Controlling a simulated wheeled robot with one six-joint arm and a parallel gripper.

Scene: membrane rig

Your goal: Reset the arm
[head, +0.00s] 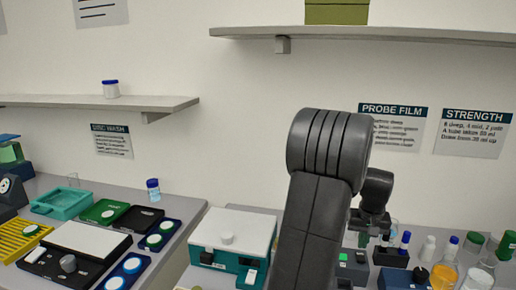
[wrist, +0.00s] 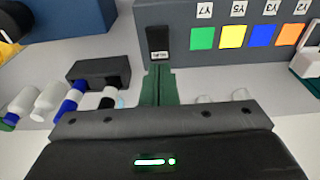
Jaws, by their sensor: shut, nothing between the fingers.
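My arm rises through the middle of the head view, bent at a large dark joint, and hides part of the bench behind it. My gripper (head: 366,238) hangs beyond that joint, over the right bench, partly hidden by the arm. In the wrist view my gripper (wrist: 158,72) shows two dark green fingers pressed together with nothing between them. The fingertips are close to a small black block labelled Y6 or similar (wrist: 158,42); I cannot tell whether they touch it.
A grey panel (wrist: 200,15) bears green, yellow, blue and orange squares. A black holder (wrist: 98,72) and several white bottles (wrist: 48,100) lie left of my fingers. A white and teal box (head: 240,238) stands left of my arm. A shelf (head: 400,36) runs above.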

